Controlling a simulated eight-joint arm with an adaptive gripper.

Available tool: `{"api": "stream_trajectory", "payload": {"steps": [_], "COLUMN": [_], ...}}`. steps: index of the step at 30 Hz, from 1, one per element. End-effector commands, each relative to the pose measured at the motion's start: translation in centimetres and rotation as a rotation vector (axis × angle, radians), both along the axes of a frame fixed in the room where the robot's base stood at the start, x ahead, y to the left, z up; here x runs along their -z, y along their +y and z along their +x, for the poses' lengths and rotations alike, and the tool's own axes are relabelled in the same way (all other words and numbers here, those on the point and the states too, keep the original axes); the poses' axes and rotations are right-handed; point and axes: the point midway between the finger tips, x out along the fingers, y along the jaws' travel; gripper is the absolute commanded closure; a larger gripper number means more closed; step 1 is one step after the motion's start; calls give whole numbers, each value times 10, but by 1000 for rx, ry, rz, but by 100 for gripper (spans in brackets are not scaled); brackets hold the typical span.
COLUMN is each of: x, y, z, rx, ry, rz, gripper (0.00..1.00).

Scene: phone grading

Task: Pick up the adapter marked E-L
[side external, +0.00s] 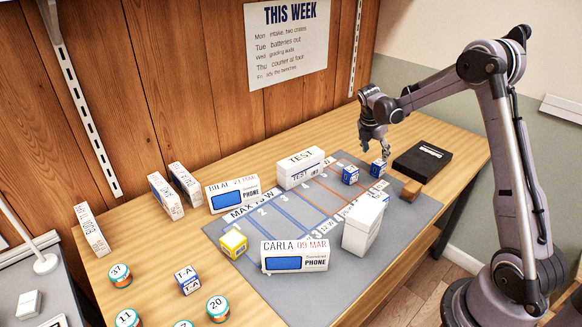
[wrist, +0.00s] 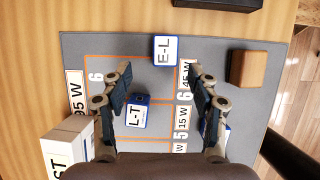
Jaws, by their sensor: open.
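The adapter marked E-L (wrist: 165,50) is a small white-topped block with blue sides. It sits on the grey mat by an orange line, at the top middle of the wrist view. In the side view, the same block (side external: 377,168) is on the mat's far right part. My gripper (side external: 375,150) hangs above it, pointing down. In the wrist view my gripper (wrist: 160,72) is open and empty, with E-L just beyond the fingertips. A similar adapter marked L-T (wrist: 139,110) lies lower, between the fingers; it also shows in the side view (side external: 350,174).
A wooden block (wrist: 248,68) is right of E-L, and a black box (side external: 422,160) lies behind it. A white TEST box (side external: 300,169) stands to the left. Another blue-white item (wrist: 228,130) is partly hidden behind my right finger. A white box (side external: 362,225) stands nearer the front.

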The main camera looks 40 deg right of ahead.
Motion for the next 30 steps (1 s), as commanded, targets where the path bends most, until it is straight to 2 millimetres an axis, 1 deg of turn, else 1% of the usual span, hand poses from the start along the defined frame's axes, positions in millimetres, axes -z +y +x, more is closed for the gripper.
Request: {"api": "stream_trajectory", "payload": {"steps": [1, 3, 11, 17, 21, 24, 30], "x": [7, 15, 31, 55, 68, 72, 72], "y": [-4, -7, -13, -26, -31, -33, -33], "z": [0, 0, -2, -8, -7, -7, -7], "rx": [2, 1, 1, 1, 1, 1, 1], "ry": [-1, 0, -1, -2, -3, -3, -3], "rz": [0, 0, 0, 0, 0, 0, 0], "gripper": [40, 40, 40, 40, 40, 40, 40]}}
